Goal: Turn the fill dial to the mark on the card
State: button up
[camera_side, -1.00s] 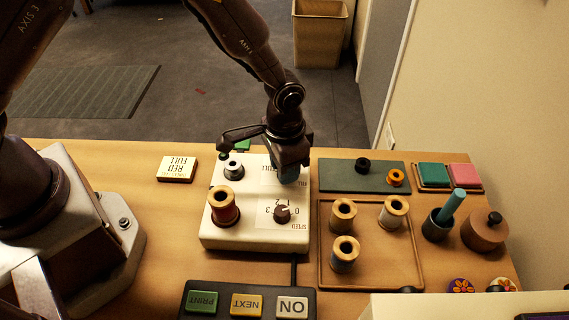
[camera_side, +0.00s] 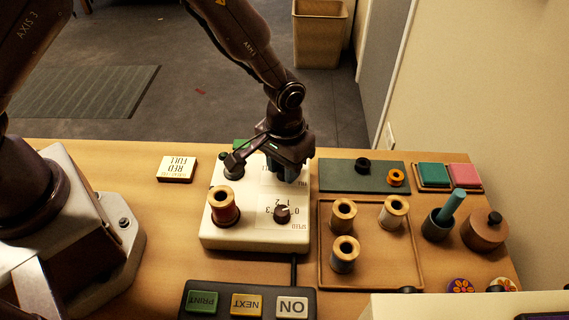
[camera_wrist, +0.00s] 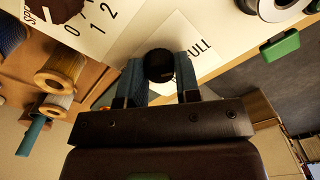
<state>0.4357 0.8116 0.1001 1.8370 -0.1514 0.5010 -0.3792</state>
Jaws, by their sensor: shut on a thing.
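The fill dial (camera_wrist: 159,65) is a round dark knob on the white machine (camera_side: 255,239). My gripper (camera_wrist: 161,74) is shut on it, with one blue finger on each side; from the side the gripper (camera_side: 284,178) points down over the machine's back right part and hides the dial. Part of the word FULL shows beside the dial in the wrist view; the dial's pointer cannot be made out. The card (camera_side: 177,168) lies flat on the table left of the machine and reads RED, FULL.
The brown speed dial (camera_side: 282,213) and a red thread spool (camera_side: 223,206) are on the machine, near my gripper. A tray (camera_side: 327,271) of spools is at the right. A button panel (camera_side: 249,315) is in front. The table around the card is clear.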

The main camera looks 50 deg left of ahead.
aim_at(269, 180)
jog(key=o, duration=0.9)
notch_tip(269, 180, up, 13)
jog(key=shift+r, duration=0.1)
dwell(0.3)
jog(key=s+a+r+t, duration=0.2)
jog(key=s+a+r, duration=0.2)
jog(key=s+r, duration=0.1)
jog(key=s+a+r+m+t, duration=0.1)
jog(key=s+a+r, duration=0.4)
jog(key=s+r, duration=0.1)
jog(key=s+a+r+t, duration=0.2)
jog(key=s+a+r, duration=0.3)
jog(key=s, duration=0.2)
jog(key=shift+r+m+t, duration=0.2)
jog(key=shift+m+t, duration=0.1)
